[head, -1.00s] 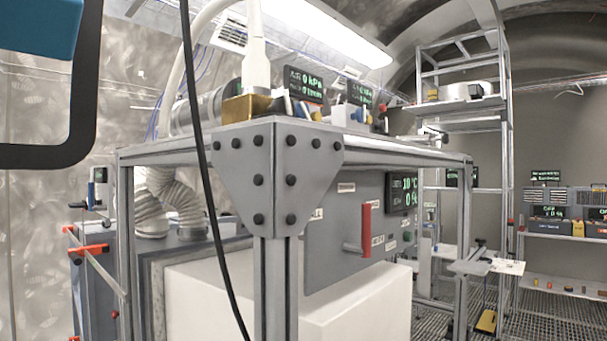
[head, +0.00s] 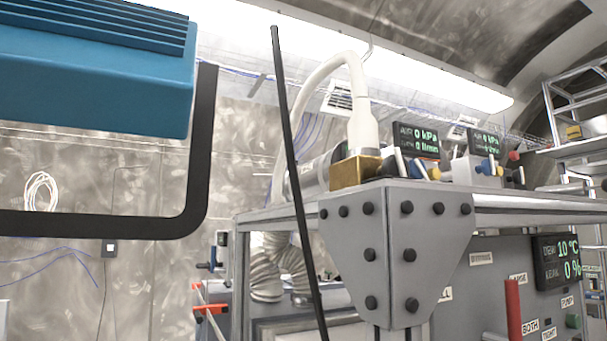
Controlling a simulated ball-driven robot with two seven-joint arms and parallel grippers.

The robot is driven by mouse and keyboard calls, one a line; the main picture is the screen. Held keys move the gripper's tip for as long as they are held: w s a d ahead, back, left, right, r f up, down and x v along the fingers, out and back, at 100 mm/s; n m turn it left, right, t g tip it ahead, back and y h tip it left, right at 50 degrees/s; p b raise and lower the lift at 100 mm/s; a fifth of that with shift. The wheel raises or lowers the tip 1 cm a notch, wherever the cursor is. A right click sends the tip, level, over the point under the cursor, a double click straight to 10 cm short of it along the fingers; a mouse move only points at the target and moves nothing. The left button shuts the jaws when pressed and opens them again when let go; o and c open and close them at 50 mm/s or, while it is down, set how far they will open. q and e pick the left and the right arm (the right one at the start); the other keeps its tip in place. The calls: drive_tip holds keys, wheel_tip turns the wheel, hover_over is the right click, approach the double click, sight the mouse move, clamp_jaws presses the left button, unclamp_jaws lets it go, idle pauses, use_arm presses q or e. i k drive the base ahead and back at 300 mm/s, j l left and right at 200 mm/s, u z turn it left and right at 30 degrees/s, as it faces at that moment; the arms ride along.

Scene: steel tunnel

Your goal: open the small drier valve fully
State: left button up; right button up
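A grey panel (head: 480,295) at the lower right carries a red lever handle (head: 513,308) standing upright. Labels around the handle include one reading BOTH (head: 530,327). A dark display (head: 557,261) on the panel reads 10 °C and 0 %. On top of the frame are small valve-like parts with a yellow knob (head: 435,173), a blue knob (head: 488,167) and a red knob (head: 513,155). I cannot tell which part is the small drier valve or how far it is open. Neither of my grippers is in view.
A metal frame with a bolted corner plate (head: 395,255) stands close in front. A blue ribbed box (head: 95,75) and a black bent bar (head: 195,150) fill the upper left. A white hose (head: 310,85) rises behind.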

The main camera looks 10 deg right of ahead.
sight(419, 169)
drive_tip(key=l+u, duration=0.45)
drive_tip(key=k+l+u, duration=0.1)
drive_tip(key=l+u, duration=0.35)
drive_tip(key=k+l+u, duration=0.15)
drive_tip(key=l+u, duration=0.25)
